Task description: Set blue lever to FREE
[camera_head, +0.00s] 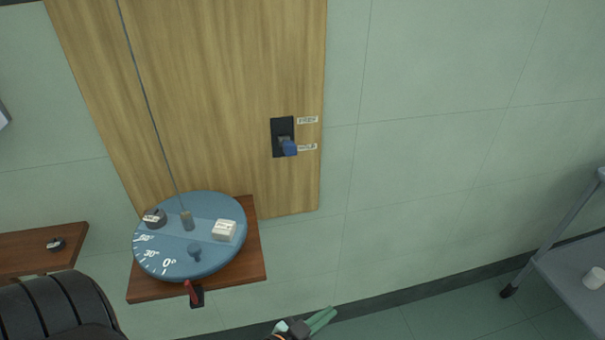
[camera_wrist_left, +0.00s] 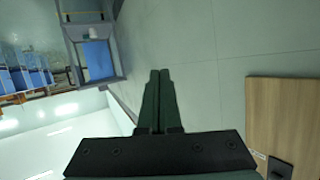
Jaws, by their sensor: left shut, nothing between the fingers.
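The blue lever (camera_head: 289,147) sits on a black plate (camera_head: 281,125) on the wooden wall panel. It points down, beside the lower of two white labels. The upper label (camera_head: 307,120) appears to read FREE; the lower label (camera_head: 308,147) is too small to read surely. My left gripper (camera_head: 328,314) is at the bottom edge of the head view, well below the lever and apart from it. Its green fingers are shut and empty, as the left wrist view also shows (camera_wrist_left: 159,72). There the black plate (camera_wrist_left: 280,169) shows at the lower right corner. My right gripper is not in view.
A round blue dial table (camera_head: 185,262) with a white block (camera_head: 224,230) and knobs stands on a wooden shelf (camera_head: 254,262) left of the lever. A red lever (camera_head: 191,291) is at the shelf's front. A grey cart (camera_head: 560,270) stands far right. The wall between is clear.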

